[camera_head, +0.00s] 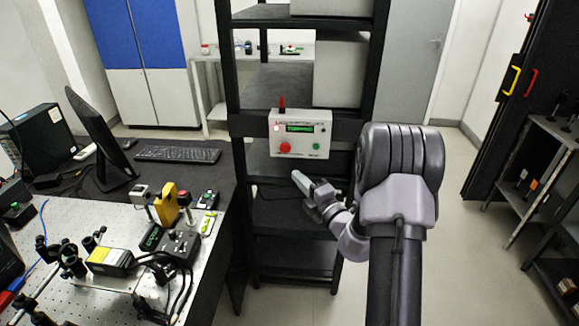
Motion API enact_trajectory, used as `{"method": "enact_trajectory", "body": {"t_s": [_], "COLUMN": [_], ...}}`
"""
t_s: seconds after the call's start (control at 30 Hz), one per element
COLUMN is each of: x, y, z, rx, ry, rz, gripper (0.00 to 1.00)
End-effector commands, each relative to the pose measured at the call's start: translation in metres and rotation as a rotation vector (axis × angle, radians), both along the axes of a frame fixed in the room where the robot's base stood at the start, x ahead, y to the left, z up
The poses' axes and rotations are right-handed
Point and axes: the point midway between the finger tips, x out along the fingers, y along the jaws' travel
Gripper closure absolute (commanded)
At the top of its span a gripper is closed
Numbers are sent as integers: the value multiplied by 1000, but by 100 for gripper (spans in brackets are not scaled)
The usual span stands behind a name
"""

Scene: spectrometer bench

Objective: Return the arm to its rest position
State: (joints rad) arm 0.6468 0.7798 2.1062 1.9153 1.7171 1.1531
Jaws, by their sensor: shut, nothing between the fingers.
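My arm rises from the bottom right of the head view and bends at a large grey joint. My gripper (298,176) is at its end, pointing left and slightly up. It is shut with nothing in it. It is in front of the black shelf rack (233,75), just below a white control box (300,133) in the picture. The box has a red button, a green button, a small green display and a red lamp on top. A gap shows in the picture between the gripper and the box.
An optical bench (60,225) with several instruments is at the left. A monitor (103,140) and keyboard (178,154) stand on the dark desk behind it. A metal side table (548,128) is at the right. Open floor (465,260) lies right of my arm.

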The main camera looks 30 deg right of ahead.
Motion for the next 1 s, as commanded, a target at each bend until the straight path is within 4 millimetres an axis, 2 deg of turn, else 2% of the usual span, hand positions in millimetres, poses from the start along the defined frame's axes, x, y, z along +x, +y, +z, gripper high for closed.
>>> {"method": "enact_trajectory", "body": {"t_s": [0.1,0.2,0.6,0.67,0.73,0.77,0.87,0.9,0.97,1.0], "x": [-11,-15,-15,-14,-12,-11,-25,-41,-73,-100], "y": [-1,-1,0,5,30,49,138,177,232,265], "z": [0,-1,-1,3,18,28,69,82,97,102], "rx": [0,0,0,-15,-88,-144,-438,-588,-837,-1023], "ry": [1,0,0,-2,-8,-13,-61,-95,-165,-229], "rz": [-1,0,0,16,91,147,409,530,714,840], "gripper": [100,100,100,100,100,100,100,100,100,100]}}
